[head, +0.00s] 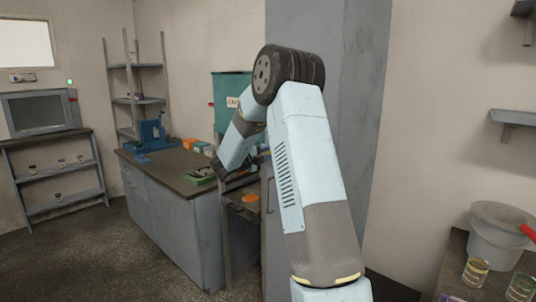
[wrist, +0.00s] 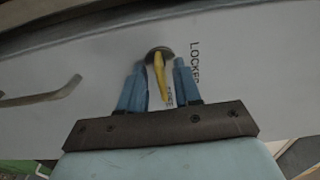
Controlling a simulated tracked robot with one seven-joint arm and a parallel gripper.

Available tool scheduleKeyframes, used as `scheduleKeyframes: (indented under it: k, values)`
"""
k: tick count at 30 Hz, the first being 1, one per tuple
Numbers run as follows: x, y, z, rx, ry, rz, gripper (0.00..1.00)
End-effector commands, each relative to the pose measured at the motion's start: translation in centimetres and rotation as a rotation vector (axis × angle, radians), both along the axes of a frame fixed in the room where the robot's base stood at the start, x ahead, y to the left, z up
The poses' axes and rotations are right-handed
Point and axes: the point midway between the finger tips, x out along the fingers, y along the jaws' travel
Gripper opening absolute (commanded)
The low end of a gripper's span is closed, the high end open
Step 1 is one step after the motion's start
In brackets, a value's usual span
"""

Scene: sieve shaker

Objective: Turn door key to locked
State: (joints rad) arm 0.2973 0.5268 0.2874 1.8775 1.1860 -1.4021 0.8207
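A yellow door key (wrist: 160,75) sits on a dark round lock (wrist: 158,53) in a pale grey door panel (wrist: 235,70) in the wrist view. The word LOCKED stands to the right of the lock; a second, partly hidden word stands below it. The key's handle points down toward that lower word, slightly tilted. My gripper (wrist: 159,68) has one blue finger on each side of the key, with a gap visible on both sides, so it is open around the key. In the head view my arm hides the key and most of the gripper.
A bent metal handle (wrist: 45,94) sticks out on the left of the panel in the wrist view. In the head view a grey workbench (head: 185,205) stands left of my arm and a tall grey cabinet (head: 362,130) behind it. Open floor (head: 100,245) lies at lower left.

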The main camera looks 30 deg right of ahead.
Motion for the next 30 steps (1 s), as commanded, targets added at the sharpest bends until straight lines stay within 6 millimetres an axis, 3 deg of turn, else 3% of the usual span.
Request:
scheduleKeyframes:
  k: [14,24,30]
  values:
    - [0.37,-0.94,0.02,0.0,0.0,0.001,0.32]
    - [0.38,-0.89,0.0,0.0,0.001,0.001,0.0]
    - [0.37,-0.88,-0.06,0.001,0.001,0.001,0.0]
